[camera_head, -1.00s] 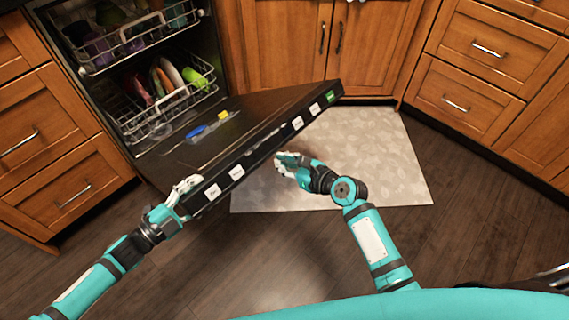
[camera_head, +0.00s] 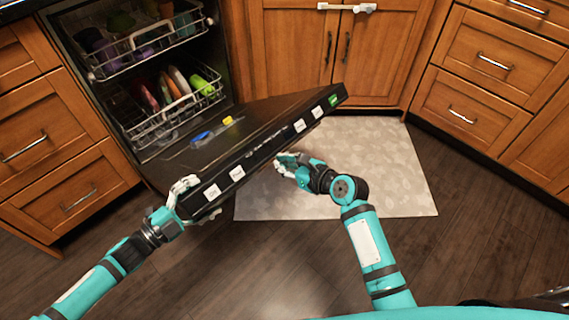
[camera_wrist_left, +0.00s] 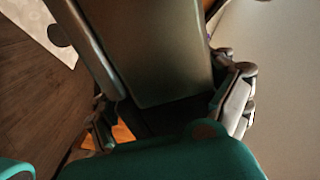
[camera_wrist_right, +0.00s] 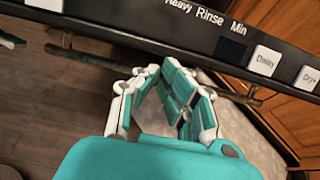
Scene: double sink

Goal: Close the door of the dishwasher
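The dishwasher door (camera_head: 265,108) is open and slopes out toward me. Its black control edge with white labels (camera_head: 262,152) faces me. My left gripper (camera_head: 190,198) is at the door's near left corner. In the left wrist view its spread fingers (camera_wrist_left: 170,112) lie on either side of the door edge; contact is unclear. My right gripper (camera_head: 288,167) is below and in front of the middle of the control edge, with part of it close to the panel. In the right wrist view its fingers (camera_wrist_right: 163,105) are apart with nothing between them, under the panel (camera_wrist_right: 190,40).
The dishwasher's upper rack (camera_head: 145,45) and lower rack (camera_head: 175,115) hold colourful dishes inside the cavity. Wooden cabinets (camera_head: 290,50) and drawers (camera_head: 480,60) stand behind and right. A pale mat (camera_head: 385,170) lies on the dark floor, which is otherwise clear.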

